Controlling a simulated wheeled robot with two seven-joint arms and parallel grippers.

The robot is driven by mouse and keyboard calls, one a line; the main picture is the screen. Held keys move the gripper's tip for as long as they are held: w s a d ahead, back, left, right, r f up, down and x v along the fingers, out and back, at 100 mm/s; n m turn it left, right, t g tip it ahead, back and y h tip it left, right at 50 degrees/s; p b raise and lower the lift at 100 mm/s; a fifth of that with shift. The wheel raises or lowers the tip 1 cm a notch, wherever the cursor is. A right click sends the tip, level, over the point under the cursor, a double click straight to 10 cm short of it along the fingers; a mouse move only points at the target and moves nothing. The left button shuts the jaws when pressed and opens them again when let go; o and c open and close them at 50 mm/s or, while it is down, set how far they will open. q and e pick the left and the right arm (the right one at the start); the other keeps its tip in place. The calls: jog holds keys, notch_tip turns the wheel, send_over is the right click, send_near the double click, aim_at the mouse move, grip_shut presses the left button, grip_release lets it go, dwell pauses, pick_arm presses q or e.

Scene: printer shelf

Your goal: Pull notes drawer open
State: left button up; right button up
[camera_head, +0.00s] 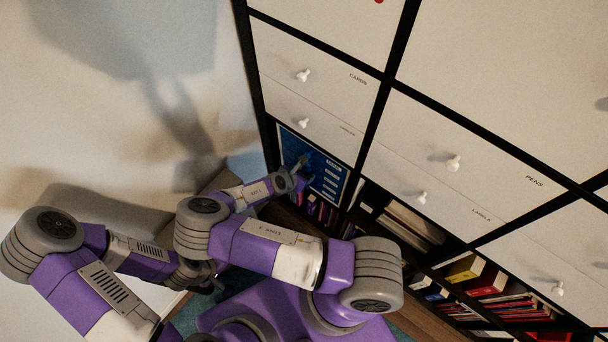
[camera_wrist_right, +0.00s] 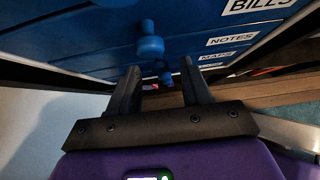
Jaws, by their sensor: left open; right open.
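The blue drawer unit (camera_head: 328,180) sits in a low compartment of the large shelf. The right wrist view shows its fronts, with the NOTES drawer label (camera_wrist_right: 230,40) below the BILLS label. A blue knob (camera_wrist_right: 150,47) is just ahead of my right fingertips, and a smaller knob (camera_wrist_right: 165,78) shows lower between the fingers; I cannot tell for certain which is the notes drawer's. My right gripper (camera_wrist_right: 160,68) is open and empty, facing the unit; the head view shows it at the unit's front (camera_head: 299,172). My left gripper (camera_head: 217,287) is low at the left, away from the unit, its fingers small and dark.
The white shelf drawers with pale knobs (camera_head: 303,75) are above and right of the unit. Books (camera_head: 325,212) stand below the unit, and more (camera_head: 490,285) at the lower right. A MAPS label (camera_wrist_right: 216,56) is under NOTES. A pale wall is at the left.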

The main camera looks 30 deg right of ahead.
jog(key=shift+w+d+f, duration=0.1)
jog(key=shift+d+f, duration=0.15)
grip_shut()
